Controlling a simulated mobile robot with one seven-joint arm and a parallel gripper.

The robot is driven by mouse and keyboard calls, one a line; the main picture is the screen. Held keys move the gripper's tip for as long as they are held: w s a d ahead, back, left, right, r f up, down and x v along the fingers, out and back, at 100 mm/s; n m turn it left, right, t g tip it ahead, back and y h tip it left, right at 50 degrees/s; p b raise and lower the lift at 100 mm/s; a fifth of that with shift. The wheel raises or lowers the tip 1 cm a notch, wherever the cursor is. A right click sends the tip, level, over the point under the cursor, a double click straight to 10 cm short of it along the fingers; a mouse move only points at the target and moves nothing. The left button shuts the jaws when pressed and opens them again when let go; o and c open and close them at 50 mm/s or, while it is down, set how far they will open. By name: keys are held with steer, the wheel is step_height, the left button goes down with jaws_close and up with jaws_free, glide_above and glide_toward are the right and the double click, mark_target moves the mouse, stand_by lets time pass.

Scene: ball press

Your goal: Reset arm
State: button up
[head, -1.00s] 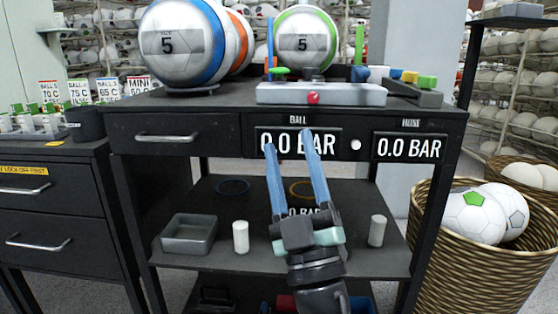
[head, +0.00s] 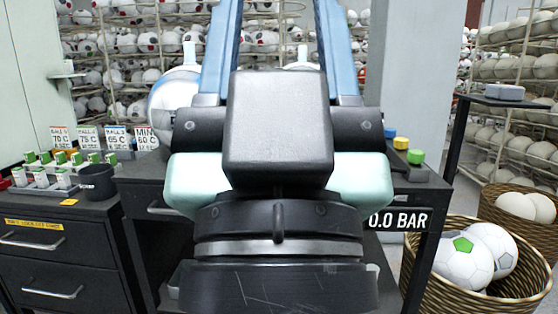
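My gripper (head: 276,20) fills the middle of the head view, close to the camera. Its two long blue fingers point upward and stand well apart; their tips run out of the top of the picture. Nothing shows between the parts of the fingers in view. The gripper hides most of the black workbench behind it. Part of a large ball (head: 172,97) shows behind the left finger, and a little of another pale ball shows between the fingers. A display (head: 399,220) reading 0.0 BAR shows at the right of the bench.
At left, a dark drawer cabinet (head: 50,262) carries a black cup (head: 97,182), racks of green-topped items (head: 68,162) and temperature cards. At right, a wicker basket (head: 500,296) holds footballs (head: 464,258). A side shelf (head: 505,103) stands behind it. Ball racks line the back.

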step_height(320, 180, up, 26)
steer(key=p, duration=2.4)
steer(key=shift+r, duration=0.25)
